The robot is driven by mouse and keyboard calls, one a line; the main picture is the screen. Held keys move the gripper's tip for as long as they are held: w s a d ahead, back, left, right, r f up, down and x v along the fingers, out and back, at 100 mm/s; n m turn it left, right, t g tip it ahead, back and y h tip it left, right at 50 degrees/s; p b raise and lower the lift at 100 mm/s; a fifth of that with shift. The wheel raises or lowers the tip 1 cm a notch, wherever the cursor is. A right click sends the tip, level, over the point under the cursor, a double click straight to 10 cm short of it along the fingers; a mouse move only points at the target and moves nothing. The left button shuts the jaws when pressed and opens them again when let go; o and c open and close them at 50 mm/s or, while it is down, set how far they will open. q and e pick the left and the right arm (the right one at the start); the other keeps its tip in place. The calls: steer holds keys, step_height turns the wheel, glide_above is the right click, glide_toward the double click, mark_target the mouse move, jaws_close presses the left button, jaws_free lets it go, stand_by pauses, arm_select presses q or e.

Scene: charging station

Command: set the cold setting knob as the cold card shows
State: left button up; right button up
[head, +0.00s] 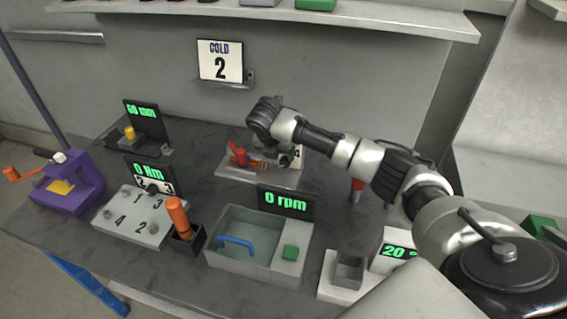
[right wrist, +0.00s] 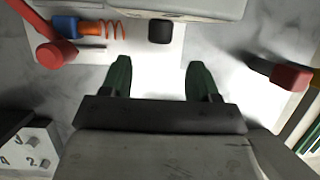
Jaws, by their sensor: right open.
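The cold card (head: 220,61) stands on a small wall ledge and reads "COLD 2". I cannot make out the cold setting knob for certain; a pale panel with dark marks (head: 297,157) is partly covered by my right arm. My right gripper (right wrist: 160,75) is open and empty in the right wrist view, its two green fingers apart over the bench and the edge of a white plate (right wrist: 175,55). In the head view its dark wrist end is above the rear middle of the bench, with the fingers hidden. My left gripper is out of view.
A plate (head: 225,174) with a red lever (head: 238,155) lies below my right wrist. A numbered block (head: 129,222), purple vise (head: 72,187), orange-handled tool (head: 179,218) and grey tub (head: 233,258) stand nearer. Displays read 60 mm, 0 Nm, 0 rpm and 20 °.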

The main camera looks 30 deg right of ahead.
mark_target(284, 163)
steer(key=x, duration=0.7)
steer(key=shift+f, duration=0.1)
steer(key=c, duration=0.9)
